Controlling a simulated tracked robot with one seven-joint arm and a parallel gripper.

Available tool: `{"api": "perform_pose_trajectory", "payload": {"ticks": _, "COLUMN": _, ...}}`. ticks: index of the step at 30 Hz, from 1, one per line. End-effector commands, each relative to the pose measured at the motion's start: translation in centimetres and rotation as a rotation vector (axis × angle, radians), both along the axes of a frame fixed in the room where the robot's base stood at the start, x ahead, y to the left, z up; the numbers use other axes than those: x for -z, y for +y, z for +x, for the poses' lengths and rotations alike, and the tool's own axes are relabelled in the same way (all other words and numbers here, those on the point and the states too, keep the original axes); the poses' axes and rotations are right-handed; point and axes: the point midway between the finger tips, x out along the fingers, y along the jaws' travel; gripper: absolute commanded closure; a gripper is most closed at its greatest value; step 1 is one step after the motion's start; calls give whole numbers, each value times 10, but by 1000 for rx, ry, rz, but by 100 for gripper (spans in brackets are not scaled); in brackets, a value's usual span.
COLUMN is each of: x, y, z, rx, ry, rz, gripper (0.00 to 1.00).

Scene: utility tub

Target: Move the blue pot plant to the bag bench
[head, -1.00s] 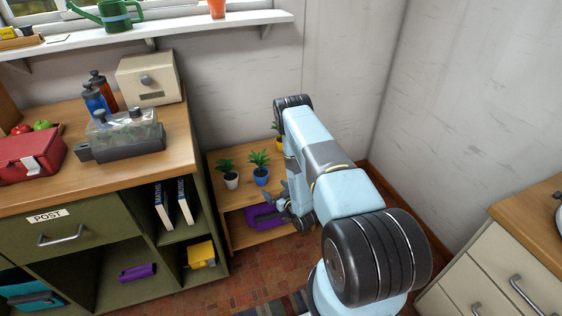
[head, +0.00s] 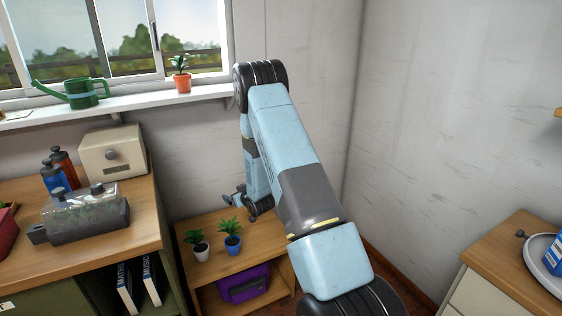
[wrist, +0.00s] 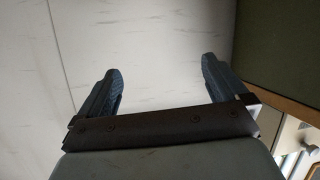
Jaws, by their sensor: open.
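The blue pot plant (head: 232,245) stands upright on a low wooden bench (head: 262,254), the likely bag bench, beside a plant in a white pot (head: 200,250). A purple bag (head: 243,284) sits on the shelf under the bench top. My gripper (head: 240,203) is just above and behind the blue pot plant in the head view, apart from it. In the wrist view my gripper (wrist: 155,88) has its two fingers spread wide with nothing between them. My arm hides the right part of the bench top.
A wooden-topped cabinet (head: 150,225) with a clear-lidded container (head: 85,218) stands at left. Above it a window sill (head: 130,103) holds a green watering can (head: 75,93) and an orange-potted plant (head: 182,78). A counter with a tray (head: 545,268) is at right.

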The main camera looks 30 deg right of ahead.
Motion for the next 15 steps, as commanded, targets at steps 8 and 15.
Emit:
{"api": "perform_pose_trajectory", "payload": {"ticks": 8, "x": -97, "y": -1, "z": -9, "rx": 51, "ry": 85, "rz": -29, "gripper": 0}}
{"api": "perform_pose_trajectory", "payload": {"ticks": 15, "x": -170, "y": -1, "z": -36, "rx": 95, "ry": 165, "rz": -40, "gripper": 0}}
